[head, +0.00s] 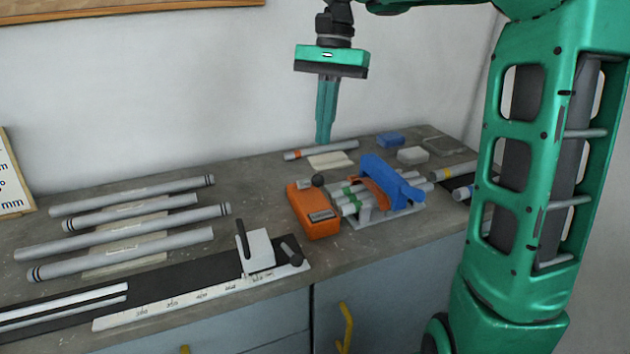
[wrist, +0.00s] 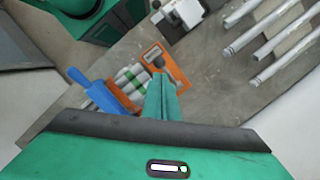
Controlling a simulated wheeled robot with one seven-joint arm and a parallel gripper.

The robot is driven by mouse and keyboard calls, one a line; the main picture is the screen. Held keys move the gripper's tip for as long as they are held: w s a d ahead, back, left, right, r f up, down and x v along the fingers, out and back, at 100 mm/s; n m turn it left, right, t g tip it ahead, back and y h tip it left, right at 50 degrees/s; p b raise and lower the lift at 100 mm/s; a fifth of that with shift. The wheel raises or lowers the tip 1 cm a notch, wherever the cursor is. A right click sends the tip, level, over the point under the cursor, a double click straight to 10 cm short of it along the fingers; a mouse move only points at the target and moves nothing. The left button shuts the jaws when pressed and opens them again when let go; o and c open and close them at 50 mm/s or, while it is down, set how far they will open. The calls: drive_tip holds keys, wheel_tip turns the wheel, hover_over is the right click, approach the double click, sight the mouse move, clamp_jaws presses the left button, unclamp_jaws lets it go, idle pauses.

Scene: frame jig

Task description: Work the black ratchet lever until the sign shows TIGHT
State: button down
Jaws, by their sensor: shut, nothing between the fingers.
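The black ratchet lever appears as a dark round knob (head: 318,180) beside an orange box (head: 313,222); it also shows as a dark knob in the wrist view (wrist: 159,62), and its shaft is mostly hidden. A small grey sign plate (head: 322,215) is on the orange box; its lettering is too small to read. A blue clamp (head: 378,172) with an orange strap (head: 370,190) spans a few green-banded tubes (head: 348,208) on the jig. My gripper (head: 323,141) is shut and empty, pointing down, well above the bench and apart from the lever.
Several loose grey tubes (head: 130,242) lie on supports at left. A white stop block (head: 257,250) stands on the ruled rail near the front edge. Behind the jig are an orange-banded tube (head: 320,150), a blue block (head: 390,138) and a white block (head: 412,155).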

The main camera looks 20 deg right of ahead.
drive_tip(key=shift+s+a+f, duration=0.1)
drive_tip(key=shift+f, duration=0.1)
idle(0.5)
drive_tip(key=x, duration=0.6)
drive_tip(key=shift+f, duration=0.25)
idle(0.4)
idle(0.3)
